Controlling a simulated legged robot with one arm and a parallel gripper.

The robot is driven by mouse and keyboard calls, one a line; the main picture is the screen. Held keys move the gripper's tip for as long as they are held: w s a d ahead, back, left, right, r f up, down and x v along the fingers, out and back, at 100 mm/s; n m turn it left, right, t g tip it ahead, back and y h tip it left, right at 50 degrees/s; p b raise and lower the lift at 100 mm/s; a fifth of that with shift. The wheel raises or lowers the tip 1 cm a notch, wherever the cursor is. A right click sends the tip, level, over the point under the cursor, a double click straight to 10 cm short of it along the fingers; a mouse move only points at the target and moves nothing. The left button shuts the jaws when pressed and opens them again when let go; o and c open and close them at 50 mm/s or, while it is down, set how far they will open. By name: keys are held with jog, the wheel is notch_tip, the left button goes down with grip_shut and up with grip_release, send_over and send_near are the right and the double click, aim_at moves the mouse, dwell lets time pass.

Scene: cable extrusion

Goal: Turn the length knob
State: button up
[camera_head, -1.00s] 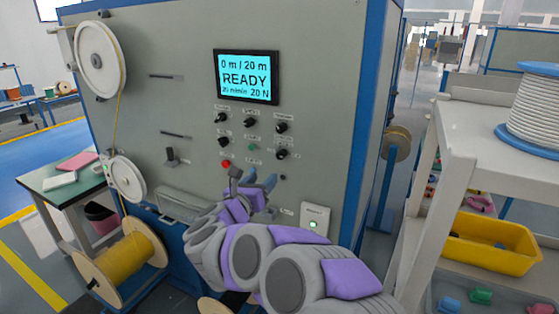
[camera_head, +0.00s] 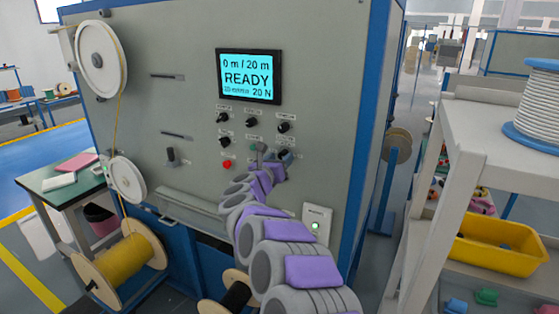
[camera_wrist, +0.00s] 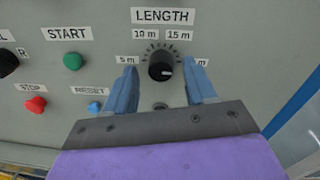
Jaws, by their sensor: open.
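The length knob (camera_wrist: 161,66) is a black round knob under the LENGTH label (camera_wrist: 162,15) in the wrist view. Its white mark points to the right, toward a label partly hidden by my right finger. My gripper (camera_wrist: 163,84) is open, with one blue finger on each side of the knob and gaps between. In the head view my gripper (camera_head: 272,154) is at the lower right of the control panel and covers most of that knob. The screen (camera_head: 249,77) reads 0 m / 20 m, READY, 20 N.
Near the knob are the green START button (camera_wrist: 74,61), red STOP button (camera_wrist: 36,104) and blue RESET button (camera_wrist: 95,108). Other black knobs (camera_head: 252,122) sit above. A white shelf (camera_head: 485,150) with a yellow bin (camera_head: 495,244) stands to the right.

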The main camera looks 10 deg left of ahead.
jog(key=shift+w+a, duration=0.15)
jog(key=shift+a, duration=0.2)
jog(key=shift+d, duration=0.55)
jog(key=c, duration=0.5)
jog(key=shift+a, duration=0.25)
grip_shut()
